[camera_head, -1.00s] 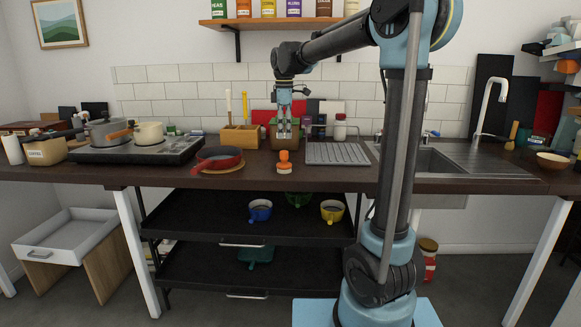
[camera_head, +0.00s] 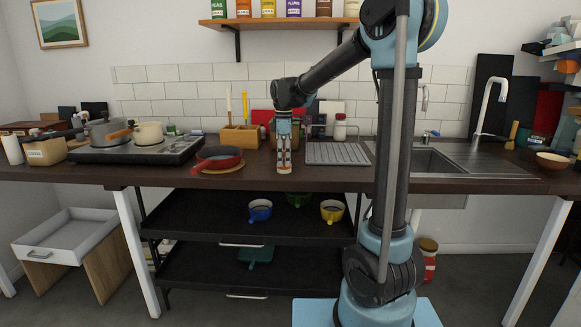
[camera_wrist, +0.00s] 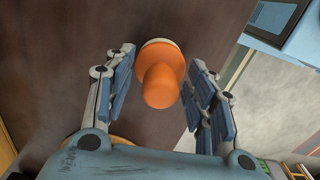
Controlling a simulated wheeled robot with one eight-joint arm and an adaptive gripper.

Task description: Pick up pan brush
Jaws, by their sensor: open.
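The pan brush (camera_wrist: 160,78) is orange with a rounded knob on top and a pale base, and it stands on the dark countertop. In the wrist view it lies between the two spread fingers of my gripper (camera_wrist: 163,88), with a gap on each side. In the head view my gripper (camera_head: 284,160) points straight down over the brush near the counter's front edge. Its fingers hide most of the brush there; only the base (camera_head: 284,171) shows below the fingertips. My gripper is open and holds nothing.
A red pan (camera_head: 219,157) sits on a round board to the left. A grey drying mat (camera_head: 337,153) lies close on the right, with the sink (camera_head: 428,160) beyond it. A wooden utensil holder (camera_head: 240,137) stands behind. The counter in front of the red pan is bare.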

